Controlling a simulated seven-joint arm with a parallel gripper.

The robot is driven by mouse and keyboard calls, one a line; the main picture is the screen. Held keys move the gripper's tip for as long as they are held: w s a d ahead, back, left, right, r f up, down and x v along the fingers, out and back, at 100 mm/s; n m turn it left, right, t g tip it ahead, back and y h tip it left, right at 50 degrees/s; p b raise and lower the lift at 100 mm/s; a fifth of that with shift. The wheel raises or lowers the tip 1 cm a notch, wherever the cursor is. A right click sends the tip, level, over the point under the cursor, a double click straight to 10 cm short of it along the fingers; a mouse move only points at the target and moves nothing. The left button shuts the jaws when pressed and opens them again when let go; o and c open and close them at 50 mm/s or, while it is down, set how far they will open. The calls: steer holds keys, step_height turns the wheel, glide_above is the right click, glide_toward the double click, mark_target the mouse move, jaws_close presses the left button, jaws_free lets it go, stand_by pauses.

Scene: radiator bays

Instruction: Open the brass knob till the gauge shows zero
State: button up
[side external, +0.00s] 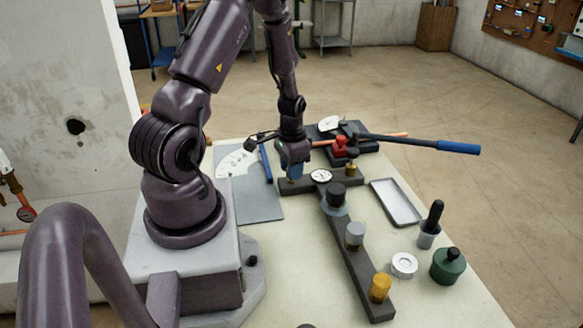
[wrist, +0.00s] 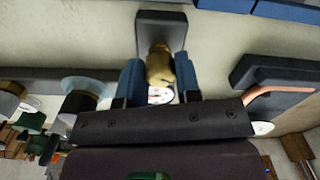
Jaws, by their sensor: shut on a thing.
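The brass knob (wrist: 160,66) sits between the two blue fingers of my gripper (wrist: 160,76) in the wrist view, near the end of a dark bar (wrist: 161,22). My gripper is shut on it. In the side view my gripper (side external: 291,172) points down at the left end of the dark bar (side external: 350,183), and its fingers hide most of the knob. The gauge (side external: 321,175) is a round white dial just right of my gripper. Part of the gauge (wrist: 160,95) shows behind the knob in the wrist view. Its needle is too small to read.
A long dark rail (side external: 350,249) carries black, grey and yellow knobs towards the front. A grey tray (side external: 396,203), a white ring (side external: 404,264) and a green container (side external: 448,267) stand at right. A blue-handled lever (side external: 457,148) overhangs the table's back right.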

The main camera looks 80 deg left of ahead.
steer(key=n, duration=0.4)
steer(key=shift+n, duration=1.9)
steer(key=o, duration=0.9)
step_height(320, 180, up, 13)
steer(key=shift+r, duration=0.1)
